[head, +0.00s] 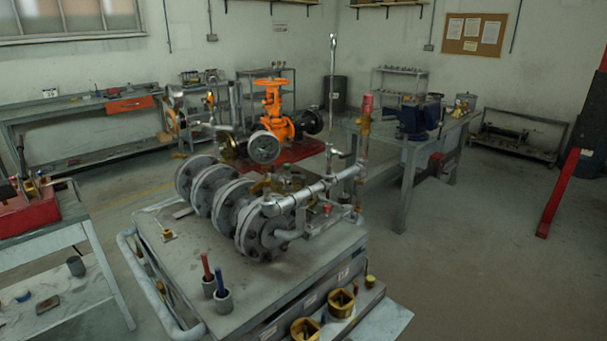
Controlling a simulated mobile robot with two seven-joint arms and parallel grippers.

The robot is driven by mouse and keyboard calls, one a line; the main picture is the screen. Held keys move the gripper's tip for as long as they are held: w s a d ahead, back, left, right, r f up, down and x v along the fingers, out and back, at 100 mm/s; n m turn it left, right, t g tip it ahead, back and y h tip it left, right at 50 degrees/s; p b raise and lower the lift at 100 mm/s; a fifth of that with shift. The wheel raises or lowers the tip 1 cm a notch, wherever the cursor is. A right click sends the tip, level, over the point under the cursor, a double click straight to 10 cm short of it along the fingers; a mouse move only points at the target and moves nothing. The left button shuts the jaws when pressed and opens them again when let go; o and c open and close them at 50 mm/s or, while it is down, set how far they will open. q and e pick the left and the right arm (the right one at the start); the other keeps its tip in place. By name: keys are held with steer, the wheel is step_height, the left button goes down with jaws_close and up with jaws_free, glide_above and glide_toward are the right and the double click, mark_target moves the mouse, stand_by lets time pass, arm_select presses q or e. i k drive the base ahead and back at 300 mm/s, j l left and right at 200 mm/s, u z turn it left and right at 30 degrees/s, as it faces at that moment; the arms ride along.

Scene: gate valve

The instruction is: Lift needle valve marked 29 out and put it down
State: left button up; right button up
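No marking 29 is readable, so I cannot tell which part is the needle valve marked 29. A grey flanged pipe assembly (265,225) lies on a metal cart (180,265) in the middle. A silver pipe (300,196) runs from it to the right, with small fittings near its end. A small red-topped part (327,210) sits beside this pipe. A small brass fitting (168,235) lies on the cart's left side. Neither of my grippers shows in the head view.
Two grey cups (223,302) hold a red and a blue tool. Brass-coloured hollow parts (341,303) sit at the cart's front edge. An orange valve (272,105) stands behind. A workbench (405,160) is at right, a red bin (28,215) at left. Floor at right is largely clear.

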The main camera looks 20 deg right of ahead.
mark_target(287, 180)
steer(key=j+z, duration=0.3)
steer(key=k+j+z, duration=0.1)
steer(key=j+z, duration=0.15)
steer(key=j, duration=0.2)
steer(key=k+l, duration=0.25)
steer(key=i+l+z, duration=1.25)
steer(key=i+z, duration=0.25)
steer(key=i, duration=1.1)
steer(key=i+u, duration=0.35)
steer(key=i, duration=0.25)
steer(key=i+l+u, duration=0.2)
steer(key=i+u, duration=0.15)
steer(key=i, duration=0.25)
